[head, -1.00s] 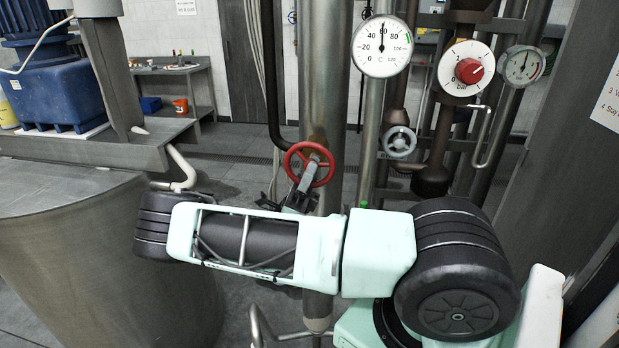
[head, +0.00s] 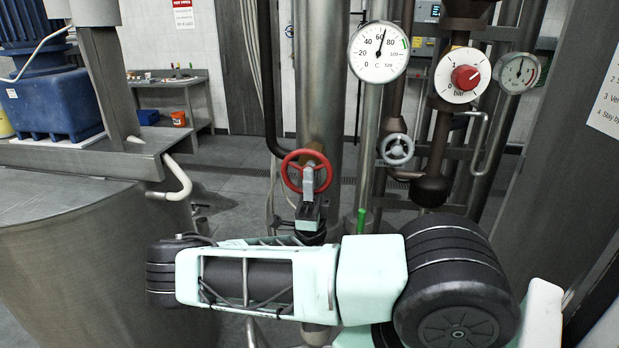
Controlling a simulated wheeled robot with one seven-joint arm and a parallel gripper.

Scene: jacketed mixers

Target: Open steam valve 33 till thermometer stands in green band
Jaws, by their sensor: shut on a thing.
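The red handwheel (head: 289,165) sits on the thick steel pipe in the middle of the head view. No number 33 can be read on it. My gripper (head: 309,188) is shut on the wheel at its lower front side, and the fingers hide part of the rim and hub. The round white thermometer (head: 378,52), marked C, hangs above and to the right. Its black needle points up and slightly right, a little past 60. The green band is a short mark on the right side of the dial, clockwise of the needle, and the needle stands outside it.
A grey handwheel (head: 397,149) is on the pipes to the right. A white bar dial with a red knob (head: 465,77) and a smaller gauge (head: 519,73) are beside the thermometer. A large steel vessel (head: 80,250) takes up the left. A dark upright panel (head: 545,190) bounds the right.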

